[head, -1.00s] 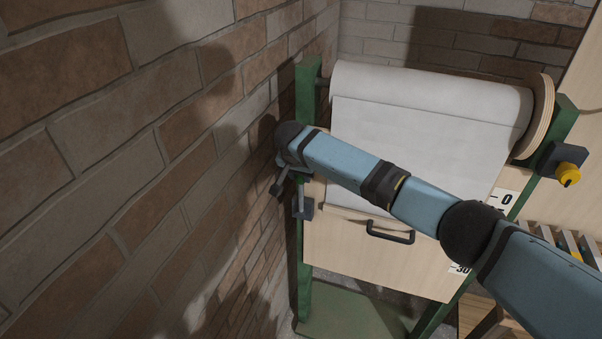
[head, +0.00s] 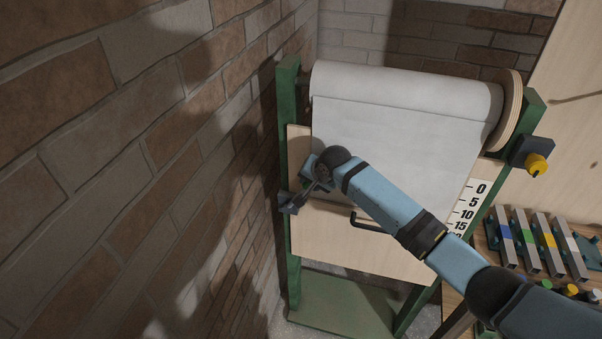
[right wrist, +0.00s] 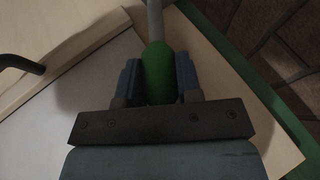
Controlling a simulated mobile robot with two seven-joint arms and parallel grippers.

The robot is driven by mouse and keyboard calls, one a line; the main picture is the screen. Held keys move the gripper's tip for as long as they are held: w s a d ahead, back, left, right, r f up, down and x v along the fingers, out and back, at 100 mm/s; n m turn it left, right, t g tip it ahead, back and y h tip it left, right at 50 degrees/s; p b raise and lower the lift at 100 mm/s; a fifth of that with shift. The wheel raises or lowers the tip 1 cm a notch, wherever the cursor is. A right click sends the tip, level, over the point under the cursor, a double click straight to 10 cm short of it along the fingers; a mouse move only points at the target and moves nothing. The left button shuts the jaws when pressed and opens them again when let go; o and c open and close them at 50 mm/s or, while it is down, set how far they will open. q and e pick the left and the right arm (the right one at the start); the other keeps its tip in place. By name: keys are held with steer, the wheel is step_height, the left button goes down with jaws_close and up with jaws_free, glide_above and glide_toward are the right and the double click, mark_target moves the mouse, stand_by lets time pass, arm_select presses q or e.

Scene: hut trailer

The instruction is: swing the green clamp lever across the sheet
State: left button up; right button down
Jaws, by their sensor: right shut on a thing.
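The green clamp lever shows in the right wrist view as a green grip (right wrist: 158,74) on a grey rod. My right gripper (right wrist: 160,82) is shut on that grip, with a blue finger on each side. In the head view my right gripper (head: 318,188) is at the left edge of the board, beside the dark clamp bracket (head: 290,203); the grip is mostly hidden there. The white sheet (head: 390,135) hangs from its roll over the wooden board, partly behind my right arm. My left gripper is not in view.
A brick wall (head: 120,170) stands close on the left. The green frame (head: 289,110) holds the roll and board (head: 330,235). A black handle (head: 366,222) is on the board front. A yellow knob (head: 536,165) and colour-marked bars (head: 527,245) are at the right.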

steer(key=shift+s+d+f+y, duration=0.25)
steer(key=shift+d+f+y, duration=0.15)
steer(key=shift+d+y, duration=0.15)
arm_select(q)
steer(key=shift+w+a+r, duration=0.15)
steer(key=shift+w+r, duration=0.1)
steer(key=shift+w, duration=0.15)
arm_select(e)
steer(key=shift+d+f+t+y, duration=0.2)
steer(key=shift+d+t+y, duration=0.05)
steer(key=shift+d+t, duration=0.1)
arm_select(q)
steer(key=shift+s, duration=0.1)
arm_select(e)
steer(key=c, duration=0.8)
jaws_free()
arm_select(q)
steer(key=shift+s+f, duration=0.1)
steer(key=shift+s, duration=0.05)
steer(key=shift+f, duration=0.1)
arm_select(e)
steer(key=shift+s, duration=0.1)
